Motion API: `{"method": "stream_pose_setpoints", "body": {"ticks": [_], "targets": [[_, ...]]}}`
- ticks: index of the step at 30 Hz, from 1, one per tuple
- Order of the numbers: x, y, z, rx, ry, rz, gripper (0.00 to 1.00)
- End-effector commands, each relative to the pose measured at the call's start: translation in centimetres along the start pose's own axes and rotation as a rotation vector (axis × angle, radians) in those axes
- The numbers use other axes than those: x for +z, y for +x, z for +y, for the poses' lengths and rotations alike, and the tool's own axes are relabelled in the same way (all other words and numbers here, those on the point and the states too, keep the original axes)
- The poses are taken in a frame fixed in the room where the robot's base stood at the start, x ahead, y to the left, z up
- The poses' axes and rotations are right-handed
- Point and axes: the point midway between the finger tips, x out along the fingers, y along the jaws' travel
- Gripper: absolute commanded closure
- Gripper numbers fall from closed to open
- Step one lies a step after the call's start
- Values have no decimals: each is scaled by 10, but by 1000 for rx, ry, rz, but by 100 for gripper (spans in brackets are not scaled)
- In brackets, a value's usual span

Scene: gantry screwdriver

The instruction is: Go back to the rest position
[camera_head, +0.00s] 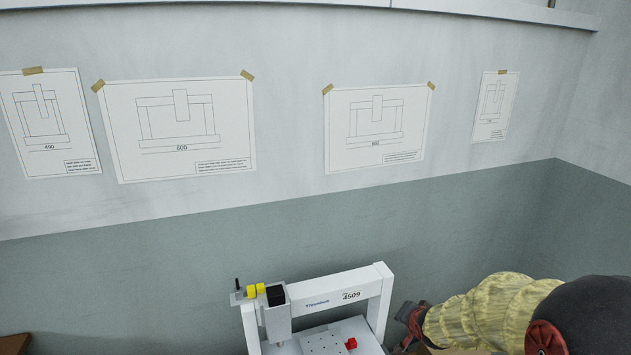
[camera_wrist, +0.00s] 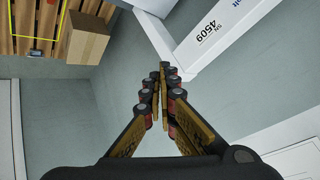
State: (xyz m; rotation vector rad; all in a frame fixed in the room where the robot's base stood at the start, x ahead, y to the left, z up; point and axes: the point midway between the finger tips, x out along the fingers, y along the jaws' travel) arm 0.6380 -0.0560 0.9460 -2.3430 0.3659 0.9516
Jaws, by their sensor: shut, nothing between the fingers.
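My gripper (camera_wrist: 166,76) is shut and empty in the wrist view, its fingertips meeting near the middle of the picture. In the head view my gripper (camera_head: 410,318) is to the right of the white gantry (camera_head: 368,277), partly cut off by the lower edge. The gantry carries a grey head with yellow and black parts (camera_head: 262,291) on its left side. A small red piece (camera_head: 351,343) is on the gantry's bed. In the wrist view the gantry's frame (camera_wrist: 205,38), marked 4509, lies beyond the fingertips; I cannot tell the exact gap.
A cardboard box (camera_wrist: 87,38) stands by a wooden pallet (camera_wrist: 38,45) in the wrist view. A white surface (camera_wrist: 298,160) is at lower right there. A wall with taped drawings (camera_head: 180,128) rises behind the gantry. Grey floor (camera_wrist: 95,100) shows left of the fingers.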

Motion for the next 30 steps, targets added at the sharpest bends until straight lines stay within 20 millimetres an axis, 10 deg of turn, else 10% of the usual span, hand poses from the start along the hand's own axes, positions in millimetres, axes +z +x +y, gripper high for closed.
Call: {"method": "stream_pose_setpoints", "body": {"ticks": [8,18,30], "targets": [[-1,-136,-6,85,-217,-48,100],[58,-287,13,105,-473,-182,100],[121,-366,37,64,-649,-296,100]]}}
